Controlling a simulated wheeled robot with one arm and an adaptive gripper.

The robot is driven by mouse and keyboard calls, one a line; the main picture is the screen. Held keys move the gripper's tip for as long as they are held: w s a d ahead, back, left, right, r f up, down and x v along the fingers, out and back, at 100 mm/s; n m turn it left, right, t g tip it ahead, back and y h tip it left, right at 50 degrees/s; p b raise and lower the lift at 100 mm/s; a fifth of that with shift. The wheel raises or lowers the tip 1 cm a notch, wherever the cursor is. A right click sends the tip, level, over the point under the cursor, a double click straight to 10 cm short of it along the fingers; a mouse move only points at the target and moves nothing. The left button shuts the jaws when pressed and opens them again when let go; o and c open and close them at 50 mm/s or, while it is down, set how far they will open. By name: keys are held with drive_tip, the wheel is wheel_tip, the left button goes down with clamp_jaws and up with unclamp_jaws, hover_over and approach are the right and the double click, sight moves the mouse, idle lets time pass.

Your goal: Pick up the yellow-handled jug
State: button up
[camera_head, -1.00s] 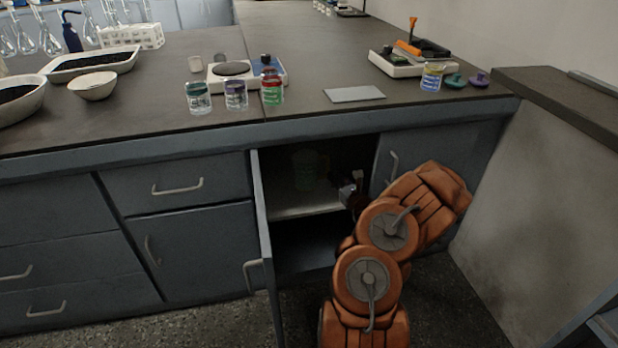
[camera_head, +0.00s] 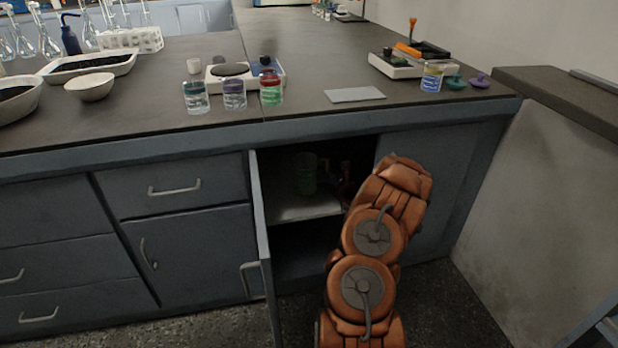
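A dim, greenish see-through vessel (camera_head: 306,176) stands on the shelf inside the open cupboard, toward its back. It may be the jug, but no yellow handle can be made out in the shadow. My orange arm reaches into the cupboard from the lower right. My gripper (camera_head: 344,180) is inside the dark opening, to the right of the vessel and mostly hidden behind my arm. Its fingers cannot be made out. I cannot tell whether it touches the vessel.
The open cupboard door (camera_head: 263,230) stands out on the left of the opening. The shelf (camera_head: 300,207) is pale. Above, the bench carries several labelled jars (camera_head: 234,96), a balance (camera_head: 232,74) and a grey plate (camera_head: 355,95). A wall closes off the right side.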

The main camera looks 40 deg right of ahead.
clamp_jaws()
idle(0.6)
